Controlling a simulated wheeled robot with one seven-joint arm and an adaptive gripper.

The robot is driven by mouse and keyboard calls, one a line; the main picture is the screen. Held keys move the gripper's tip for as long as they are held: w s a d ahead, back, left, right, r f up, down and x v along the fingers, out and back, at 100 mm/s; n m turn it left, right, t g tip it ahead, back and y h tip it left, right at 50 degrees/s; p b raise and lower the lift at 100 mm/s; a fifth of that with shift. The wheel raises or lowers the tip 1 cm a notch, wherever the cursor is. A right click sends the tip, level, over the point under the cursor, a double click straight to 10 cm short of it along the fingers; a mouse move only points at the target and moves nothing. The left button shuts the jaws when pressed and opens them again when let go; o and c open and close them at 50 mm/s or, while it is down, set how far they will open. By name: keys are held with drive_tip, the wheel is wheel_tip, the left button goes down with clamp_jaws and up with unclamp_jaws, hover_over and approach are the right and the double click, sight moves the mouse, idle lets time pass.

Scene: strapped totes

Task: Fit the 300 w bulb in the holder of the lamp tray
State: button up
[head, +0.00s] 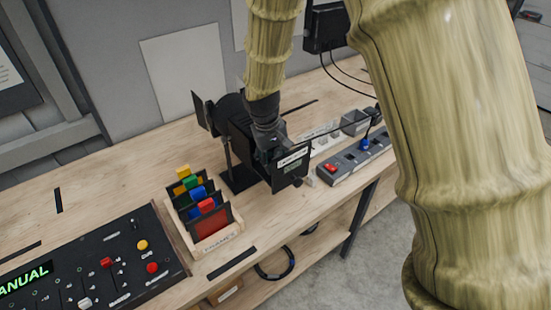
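My gripper (268,140) points down over a black lamp housing (240,135) on the bench. A black panel (291,170) with a white label hangs or stands at the housing's front; the label is too small to read surely, so I cannot tell if this is the lamp tray. The fingertips are dark against the dark housing, so I cannot see whether they are open or shut. I cannot make out the 300 w bulb or the holder; the gripper and panel hide part of that area.
A wooden rack of coloured frames (212,225) stands left of the lamp. A black control desk (95,265) lies further left. A grey socket strip (355,158) with a red switch and blue plug is at right. Small labelled boxes (320,135) stand behind it.

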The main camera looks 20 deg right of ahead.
drive_tip(key=shift+f, duration=0.1)
drive_tip(key=o, duration=1.7)
drive_tip(key=shift+c, duration=0.2)
